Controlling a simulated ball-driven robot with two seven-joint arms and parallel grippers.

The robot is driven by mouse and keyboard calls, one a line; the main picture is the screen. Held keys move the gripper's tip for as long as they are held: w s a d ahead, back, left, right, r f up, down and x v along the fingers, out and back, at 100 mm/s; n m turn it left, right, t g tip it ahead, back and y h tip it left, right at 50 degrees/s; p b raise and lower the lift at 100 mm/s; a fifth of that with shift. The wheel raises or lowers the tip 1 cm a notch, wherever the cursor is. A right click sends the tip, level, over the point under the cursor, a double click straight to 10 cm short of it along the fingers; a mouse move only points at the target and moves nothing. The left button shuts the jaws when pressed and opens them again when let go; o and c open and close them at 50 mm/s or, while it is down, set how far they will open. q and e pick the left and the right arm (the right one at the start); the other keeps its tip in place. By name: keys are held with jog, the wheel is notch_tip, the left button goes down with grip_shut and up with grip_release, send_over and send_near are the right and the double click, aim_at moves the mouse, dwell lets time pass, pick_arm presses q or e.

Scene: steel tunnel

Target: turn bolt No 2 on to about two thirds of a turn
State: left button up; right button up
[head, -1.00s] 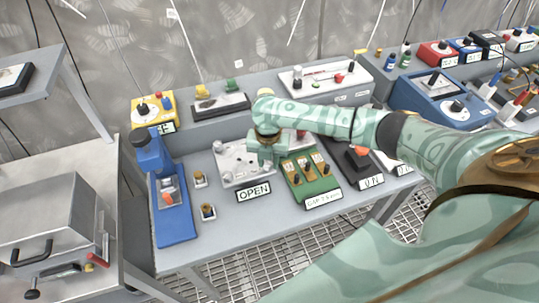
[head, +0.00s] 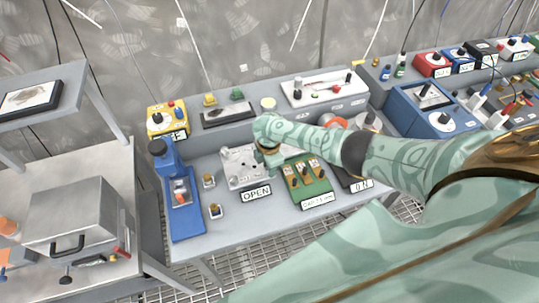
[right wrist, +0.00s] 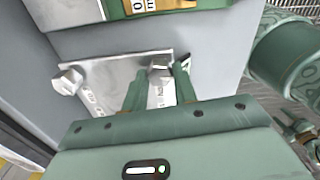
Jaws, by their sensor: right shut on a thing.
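The bolt plate (head: 236,171) is a light metal plate with several bolts, on the grey bench behind the OPEN label (head: 256,193). My right gripper (head: 270,165) is over the right part of this plate and hides some of it. In the right wrist view, the two green fingers of the gripper (right wrist: 161,82) are on either side of a hexagonal bolt head (right wrist: 160,70) and shut on it. Another bolt (right wrist: 68,80) stands free at the plate's other corner. The plate's lettering is partly covered, so I cannot read the held bolt's number. My left gripper is out of view.
A green block (head: 322,187) with several switches stands close to the right of the plate. A blue press-like device (head: 183,215) and two small sockets (head: 208,181) stand to the left. A raised shelf with a yellow box (head: 160,122) runs behind.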

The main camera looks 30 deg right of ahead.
jog(key=m+p, duration=0.2)
jog(key=m, duration=0.2)
jog(key=shift+r+m, duration=0.1)
jog(key=shift+m, duration=0.2)
jog(key=shift+w+m+p, duration=0.1)
jog(key=shift+m+p, duration=0.45)
jog(key=shift+m, duration=1.95)
jog(key=o, duration=1)
notch_tip(320, 180, up, 16)
jog(key=p, duration=1.1)
jog(key=shift+p, duration=0.4)
